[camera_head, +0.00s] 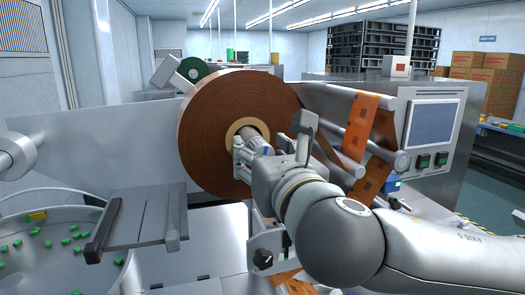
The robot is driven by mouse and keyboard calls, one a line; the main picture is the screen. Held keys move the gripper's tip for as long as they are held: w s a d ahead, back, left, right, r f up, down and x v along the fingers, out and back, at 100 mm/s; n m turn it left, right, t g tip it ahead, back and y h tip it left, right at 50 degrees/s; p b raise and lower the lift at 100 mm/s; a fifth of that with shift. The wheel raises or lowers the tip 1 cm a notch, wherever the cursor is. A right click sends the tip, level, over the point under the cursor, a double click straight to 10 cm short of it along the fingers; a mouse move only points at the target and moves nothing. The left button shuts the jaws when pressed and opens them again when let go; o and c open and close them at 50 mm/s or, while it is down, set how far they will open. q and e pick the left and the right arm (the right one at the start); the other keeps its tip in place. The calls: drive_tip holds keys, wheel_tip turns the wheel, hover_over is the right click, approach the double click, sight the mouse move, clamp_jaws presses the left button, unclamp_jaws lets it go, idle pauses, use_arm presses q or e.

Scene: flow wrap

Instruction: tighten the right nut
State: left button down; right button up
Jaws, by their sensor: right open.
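A large brown film roll (215,115) stands upright on the wrapping machine, with a tan core (236,126) at its centre. A grey metal spindle end (252,133) sticks out of the core. I cannot make out the right nut as a separate part; the spindle end is partly hidden by my gripper. My right gripper (240,158) is open at the front of the core, close beside the spindle end. I cannot tell whether it touches it. My left gripper is not in view.
Orange film (361,122) runs over rollers right of the roll, near a control panel (432,125). A bowl with green pieces (66,241) and a grey plate (143,215) lie at lower left. A flat metal panel (100,150) stands behind the roll.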

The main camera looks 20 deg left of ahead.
drive_tip(key=c, duration=1)
